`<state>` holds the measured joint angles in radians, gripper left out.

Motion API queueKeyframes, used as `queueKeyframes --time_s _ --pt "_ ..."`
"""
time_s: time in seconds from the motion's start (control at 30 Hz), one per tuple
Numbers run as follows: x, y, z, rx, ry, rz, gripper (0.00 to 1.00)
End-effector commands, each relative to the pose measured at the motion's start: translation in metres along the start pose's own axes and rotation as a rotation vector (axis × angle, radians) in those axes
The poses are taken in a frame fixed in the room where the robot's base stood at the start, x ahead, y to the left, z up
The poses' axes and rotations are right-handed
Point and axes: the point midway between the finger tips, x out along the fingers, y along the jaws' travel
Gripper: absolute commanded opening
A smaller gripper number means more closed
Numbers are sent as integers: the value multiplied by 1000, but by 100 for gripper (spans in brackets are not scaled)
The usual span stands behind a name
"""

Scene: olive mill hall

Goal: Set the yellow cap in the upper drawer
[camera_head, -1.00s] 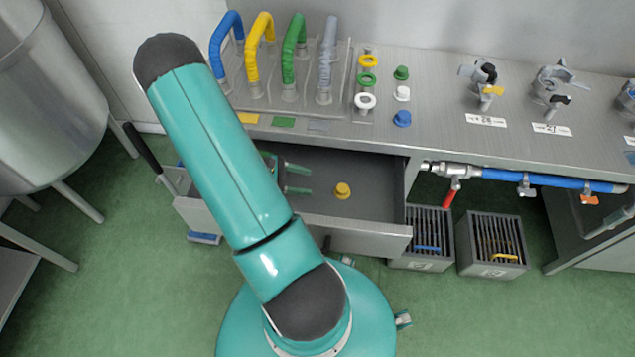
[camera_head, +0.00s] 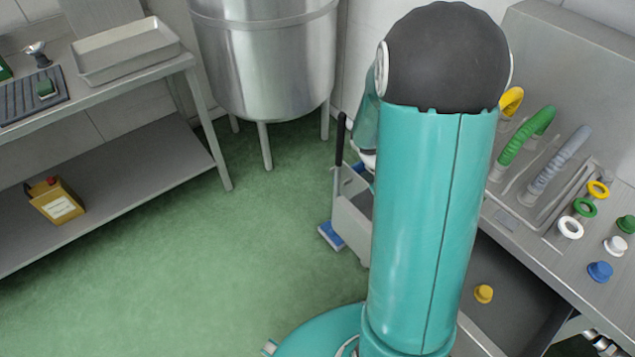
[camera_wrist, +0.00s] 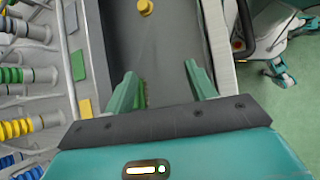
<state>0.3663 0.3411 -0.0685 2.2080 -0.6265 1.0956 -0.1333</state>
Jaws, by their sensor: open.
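The yellow cap (camera_head: 483,294) sits on the floor of the open drawer (camera_head: 508,307), under the bench top. It also shows in the wrist view (camera_wrist: 146,7), at the top, ahead of my fingers and apart from them. My gripper (camera_wrist: 163,80) is open over the drawer in the wrist view, with nothing between the fingertips. In the head view my own arm hides the gripper and part of the drawer.
White (camera_head: 615,245), blue (camera_head: 600,271) and green (camera_head: 626,224) caps stand on the bench beside a rack of coloured hoses (camera_head: 525,138). A steel tank (camera_head: 265,60) and a side table (camera_head: 130,75) stand left.

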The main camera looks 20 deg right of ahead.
Motion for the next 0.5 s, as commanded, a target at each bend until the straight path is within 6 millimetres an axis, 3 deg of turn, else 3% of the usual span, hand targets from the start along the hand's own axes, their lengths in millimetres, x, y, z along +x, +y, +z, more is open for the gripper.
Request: queueKeyframes --time_s 0.03,0.2,0.5 --pt "-22 -6 4 27 65 1 56" --pt "-81 -33 16 102 263 -23 56" --pt "-168 -91 51 188 623 -105 56"
